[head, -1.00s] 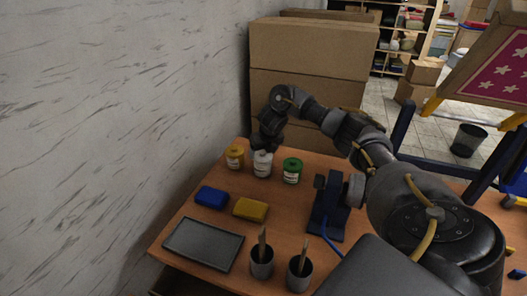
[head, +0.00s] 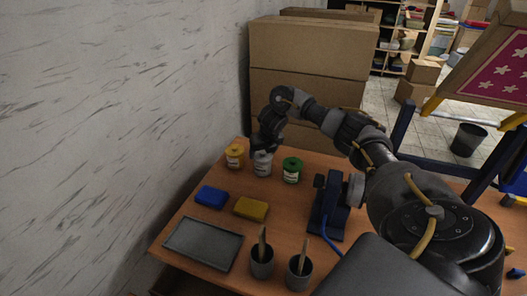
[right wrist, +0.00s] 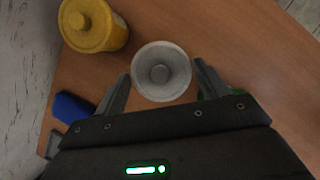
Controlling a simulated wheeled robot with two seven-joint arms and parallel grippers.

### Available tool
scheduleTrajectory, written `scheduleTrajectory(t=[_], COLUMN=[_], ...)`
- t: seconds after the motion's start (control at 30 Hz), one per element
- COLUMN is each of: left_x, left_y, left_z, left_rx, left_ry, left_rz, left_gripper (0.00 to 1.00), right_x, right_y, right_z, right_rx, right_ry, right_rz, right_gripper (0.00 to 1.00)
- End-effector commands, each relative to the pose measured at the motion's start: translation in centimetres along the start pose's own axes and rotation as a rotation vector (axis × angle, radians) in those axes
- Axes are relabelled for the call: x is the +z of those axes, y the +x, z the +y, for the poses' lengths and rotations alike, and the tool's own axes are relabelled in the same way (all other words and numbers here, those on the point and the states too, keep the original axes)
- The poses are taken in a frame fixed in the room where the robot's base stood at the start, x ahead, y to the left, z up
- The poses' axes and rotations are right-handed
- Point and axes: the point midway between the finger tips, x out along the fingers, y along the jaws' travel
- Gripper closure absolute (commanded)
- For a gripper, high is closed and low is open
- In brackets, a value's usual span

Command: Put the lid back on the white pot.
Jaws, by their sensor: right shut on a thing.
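The white pot (head: 262,168) stands on the table between a yellow pot (head: 235,157) and a green-lidded pot (head: 292,170). My right gripper (head: 265,147) is right above the white pot, pointing down and hiding its top. In the right wrist view, the round whitish lid (right wrist: 160,73) with a central knob lies between the two fingers, which are shut on it. The lid covers the pot in that view, so I cannot tell whether it rests fully on the rim. My left gripper is not in view.
A blue sponge (head: 211,197), a yellow sponge (head: 251,208), a grey tray (head: 203,244) and two brush cups (head: 262,268) lie nearer on the table. A dark blue device (head: 328,212) stands to the right. The wall is close on the left; cardboard boxes (head: 310,50) stand behind.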

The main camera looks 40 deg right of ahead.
Motion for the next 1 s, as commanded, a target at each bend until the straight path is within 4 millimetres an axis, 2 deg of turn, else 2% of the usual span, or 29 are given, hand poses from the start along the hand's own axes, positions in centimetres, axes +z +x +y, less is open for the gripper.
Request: scheduleTrajectory(t=[0.8, 0.83, 1.0], left_x=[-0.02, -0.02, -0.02], left_y=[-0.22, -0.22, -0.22], left_z=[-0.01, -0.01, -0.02], left_rx=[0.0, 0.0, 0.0], left_ry=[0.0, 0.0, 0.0], left_rz=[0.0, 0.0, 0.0], left_gripper=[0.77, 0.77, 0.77], right_x=[0.01, 0.01, 0.01], right_y=[0.05, 0.05, 0.04], right_z=[0.03, 0.03, 0.03], right_rx=[0.0, 0.0, 0.0], right_ry=[0.0, 0.0, 0.0], right_rz=[0.0, 0.0, 0.0], right_gripper=[0.48, 0.23, 0.02])
